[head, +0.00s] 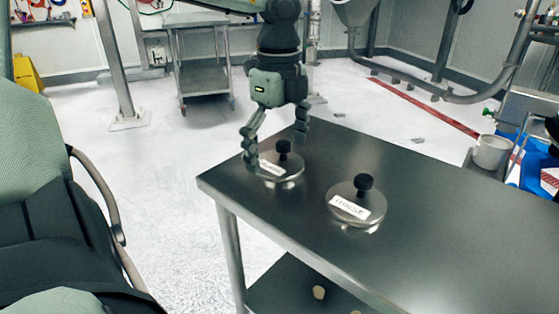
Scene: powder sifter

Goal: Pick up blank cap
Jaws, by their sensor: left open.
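Two round metal caps with black knobs and white labels lie on the dark table (440,210). The left cap (292,182) is near the table's far left corner; its label is partly hidden and too blurred to read surely. The right cap (340,190) has a label that is hard to read. From the picture I cannot tell for sure which is the blank cap. My left gripper (275,150) points down over the left cap, open, with its fingers on either side of the black knob (283,147). I cannot tell whether a finger touches the cap. My right gripper is out of view.
A grey mug-like container (490,152) stands at the right beyond the table, beside a blue surface (535,175). A lower shelf under the table holds small pale objects (319,292). The table's front right is clear.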

